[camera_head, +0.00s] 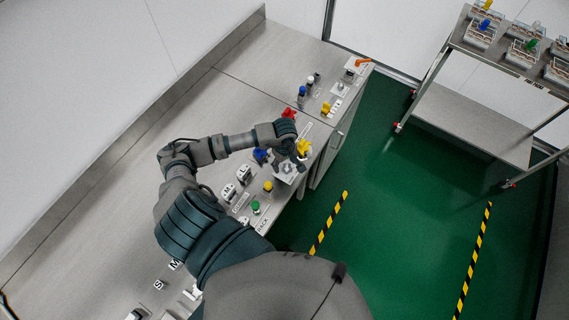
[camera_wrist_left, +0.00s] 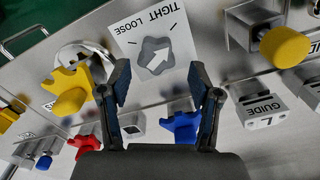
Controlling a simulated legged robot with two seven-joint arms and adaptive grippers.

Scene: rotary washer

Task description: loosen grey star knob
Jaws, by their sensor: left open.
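A grey star shape with a white arrow (camera_wrist_left: 156,56) lies on a white plate marked TIGHT and LOOSE (camera_wrist_left: 128,30) in the left wrist view. I cannot tell how far the star stands up from the plate. In the head view the star (camera_head: 287,168) shows small at the bench's front edge, just beyond the fingers. My left gripper (camera_wrist_left: 160,80) is open. Its two fingers are apart, with the star ahead of the gap between them, and nothing is between them. In the head view the left gripper (camera_head: 284,155) hangs over the bench beside the plate. My right gripper is in neither view.
A yellow knob (camera_wrist_left: 70,88), a red knob (camera_wrist_left: 86,143) and a blue knob (camera_wrist_left: 181,126) stand close around the fingers. A round yellow knob (camera_wrist_left: 284,47) is at the right. A green button (camera_head: 255,207) sits nearer on the bench. A shelf (camera_head: 480,110) stands across the green floor.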

